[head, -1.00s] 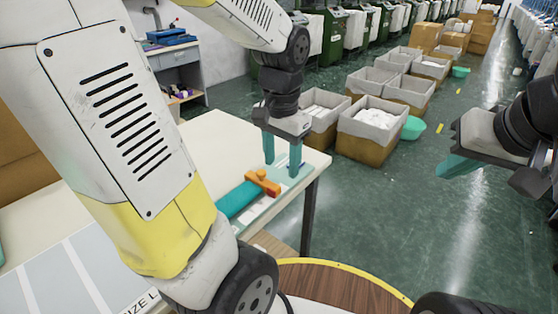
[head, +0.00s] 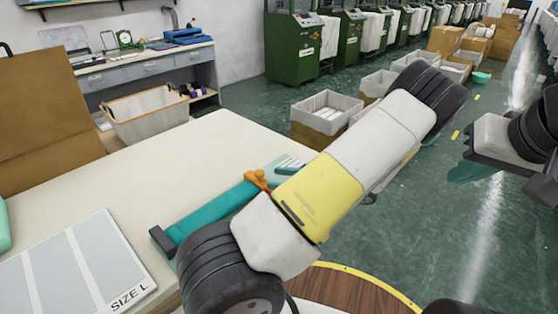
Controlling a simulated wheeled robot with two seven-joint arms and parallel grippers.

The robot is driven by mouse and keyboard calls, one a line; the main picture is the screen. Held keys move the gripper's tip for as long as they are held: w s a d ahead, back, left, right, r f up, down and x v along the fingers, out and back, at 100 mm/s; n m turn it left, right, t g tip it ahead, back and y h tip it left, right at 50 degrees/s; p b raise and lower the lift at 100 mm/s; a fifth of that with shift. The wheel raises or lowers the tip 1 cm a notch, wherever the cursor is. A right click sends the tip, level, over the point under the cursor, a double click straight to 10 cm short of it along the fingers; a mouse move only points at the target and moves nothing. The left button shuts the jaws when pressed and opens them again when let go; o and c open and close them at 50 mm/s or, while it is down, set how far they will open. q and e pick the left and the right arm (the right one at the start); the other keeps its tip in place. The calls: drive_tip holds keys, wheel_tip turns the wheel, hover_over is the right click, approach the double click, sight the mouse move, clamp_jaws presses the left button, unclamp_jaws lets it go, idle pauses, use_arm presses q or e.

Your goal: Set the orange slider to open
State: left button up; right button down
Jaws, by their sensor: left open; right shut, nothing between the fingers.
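The orange slider (head: 257,180), with a rounded knob, sits across the far right end of a long teal bar (head: 210,212) on the table. A dark block (head: 161,241) caps the bar's near left end. My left arm passes in front of the bar's right side and hides part of it. My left gripper's fingers do not show; the arm's own links cover that area. My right gripper (head: 474,172) is at the right edge, over the floor, shut and empty, well away from the slider.
The pale table (head: 130,180) is mostly clear. A grey striped "SIZE L" board (head: 80,265) lies at its near left, and a pale card (head: 285,164) lies beyond the slider. A lined basket (head: 146,117) stands behind the table. Lined boxes (head: 322,115) stand on the floor.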

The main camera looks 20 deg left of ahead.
sight(260, 171)
use_arm(q)
drive_tip(key=shift+w+d+f+m+t+y, duration=0.2)
drive_tip(key=shift+w+f+m+t+y, duration=0.05)
drive_tip(key=shift+w+m+t+y, duration=0.35)
drive_tip(key=shift+a, duration=0.25)
drive_tip(key=a, duration=0.7)
drive_tip(key=shift+a, duration=0.1)
clamp_jaws()
idle(0.7)
